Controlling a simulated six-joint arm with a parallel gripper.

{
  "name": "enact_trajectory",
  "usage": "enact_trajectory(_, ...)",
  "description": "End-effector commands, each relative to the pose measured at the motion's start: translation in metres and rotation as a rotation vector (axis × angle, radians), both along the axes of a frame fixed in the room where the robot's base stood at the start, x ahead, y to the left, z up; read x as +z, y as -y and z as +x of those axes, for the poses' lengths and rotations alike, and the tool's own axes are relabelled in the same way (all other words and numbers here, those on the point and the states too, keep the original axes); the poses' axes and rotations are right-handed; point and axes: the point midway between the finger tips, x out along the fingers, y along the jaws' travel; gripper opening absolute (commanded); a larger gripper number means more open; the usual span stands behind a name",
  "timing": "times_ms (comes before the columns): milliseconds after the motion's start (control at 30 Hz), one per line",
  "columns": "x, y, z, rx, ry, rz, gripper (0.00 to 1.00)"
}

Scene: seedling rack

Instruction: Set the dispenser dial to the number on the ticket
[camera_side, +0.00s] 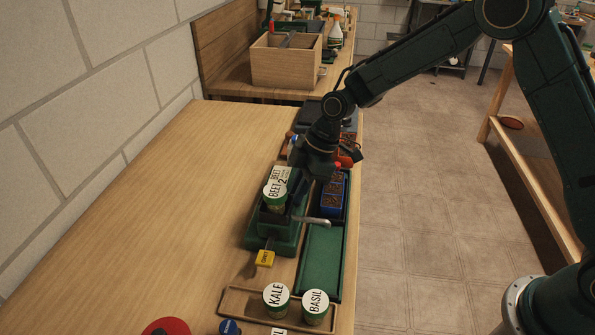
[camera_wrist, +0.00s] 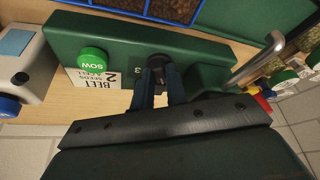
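The green seed dispenser (camera_wrist: 205,57) shows in the wrist view, with a round green SOW button (camera_wrist: 93,60) and a white ticket (camera_wrist: 104,80) reading BEET and 2. The dark dial (camera_wrist: 158,63) is right of the button; a 3 is visible on its left, and its pointer is hidden. My gripper (camera_wrist: 160,82) has its two fingers apart, their tips at the dial. I cannot tell whether they touch it.
A metal lever (camera_wrist: 258,62) sticks out beside the dispenser. KALE (camera_side: 276,298) and BASIL (camera_side: 316,305) canisters stand in a wooden tray (camera_side: 237,303). An empty green tray (camera_side: 322,262) and blue soil cells (camera_side: 333,192) lie right of the dispenser. The bench's left side is clear.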

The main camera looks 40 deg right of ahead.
Motion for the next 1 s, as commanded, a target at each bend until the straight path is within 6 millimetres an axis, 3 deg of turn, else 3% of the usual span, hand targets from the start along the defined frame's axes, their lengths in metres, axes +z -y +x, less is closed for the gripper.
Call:
enact_trajectory(333,0.0003,-0.0004,-0.0008,-0.051,0.0,-0.001,0.0)
enact_trajectory(1000,0.0004,-0.0025,-0.0046,-0.49,0.0,0.0,0.0)
